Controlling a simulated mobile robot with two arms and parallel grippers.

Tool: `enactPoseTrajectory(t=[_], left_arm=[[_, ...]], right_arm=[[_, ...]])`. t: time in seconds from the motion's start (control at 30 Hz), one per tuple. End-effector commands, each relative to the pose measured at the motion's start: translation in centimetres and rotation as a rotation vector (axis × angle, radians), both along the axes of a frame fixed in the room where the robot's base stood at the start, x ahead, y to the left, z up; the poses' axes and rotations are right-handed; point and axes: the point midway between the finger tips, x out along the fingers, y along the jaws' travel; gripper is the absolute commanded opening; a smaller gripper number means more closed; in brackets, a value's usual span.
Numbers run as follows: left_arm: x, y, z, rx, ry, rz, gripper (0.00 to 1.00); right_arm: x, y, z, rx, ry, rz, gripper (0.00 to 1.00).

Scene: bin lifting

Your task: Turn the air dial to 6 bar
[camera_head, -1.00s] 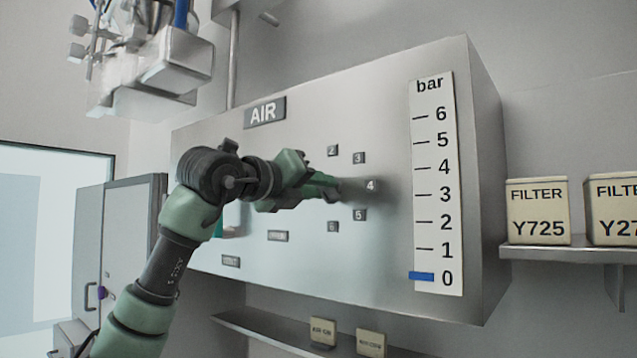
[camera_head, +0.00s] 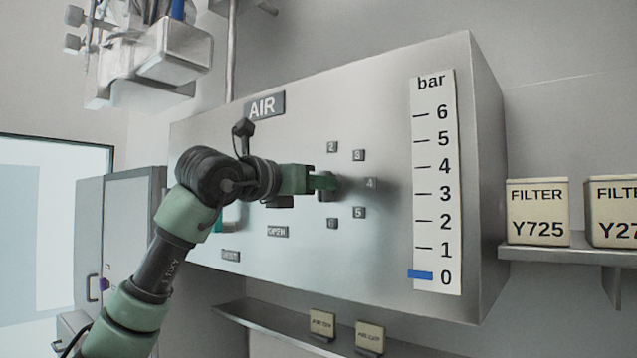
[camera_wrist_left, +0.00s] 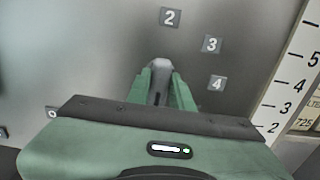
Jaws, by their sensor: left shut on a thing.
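The air panel (camera_head: 300,120) is a grey metal box with an AIR label (camera_head: 264,105) and small number plates 2 to 6 around the dial. The dial (camera_wrist_left: 159,70) shows in the left wrist view as a grey knob between the two green fingers, its end pointing up, left of the 2 plate (camera_wrist_left: 170,17). My left gripper (camera_head: 332,185) is shut on the dial at the panel face; the fingers partly hide it. The bar scale (camera_head: 433,180) runs from 0 to 6, with its blue marker (camera_head: 420,275) at 0. My right gripper is not in view.
Filter boxes (camera_head: 538,210) stand on a shelf (camera_head: 560,250) right of the panel. A lower shelf (camera_head: 270,325) with small boxes runs below it. A grey fixture (camera_head: 150,60) hangs at upper left. A grey cabinet (camera_head: 130,240) stands at the left.

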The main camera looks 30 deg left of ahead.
Motion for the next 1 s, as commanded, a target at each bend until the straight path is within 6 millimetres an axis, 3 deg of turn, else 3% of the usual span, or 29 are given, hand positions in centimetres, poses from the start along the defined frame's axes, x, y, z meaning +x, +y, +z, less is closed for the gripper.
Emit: enactPoseTrajectory(t=[0.43,0.47,0.53,0.87,1.0], left_arm=[[0.2,-0.1,-0.5,0.014,0.013,0.000,0.00],[0.2,-0.1,-0.6,0.014,0.013,-0.001,0.27],[0.2,-0.1,-0.5,0.013,0.012,-0.001,0.44],[-0.1,0.0,-0.2,0.010,0.003,0.000,0.44],[-1.6,0.1,-0.4,0.011,0.000,0.000,0.44]], right_arm=[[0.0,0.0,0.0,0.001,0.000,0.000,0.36],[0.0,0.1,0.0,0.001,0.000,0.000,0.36],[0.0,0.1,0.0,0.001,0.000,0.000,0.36],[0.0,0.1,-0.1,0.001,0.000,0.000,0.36],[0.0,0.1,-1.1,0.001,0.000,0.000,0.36]])
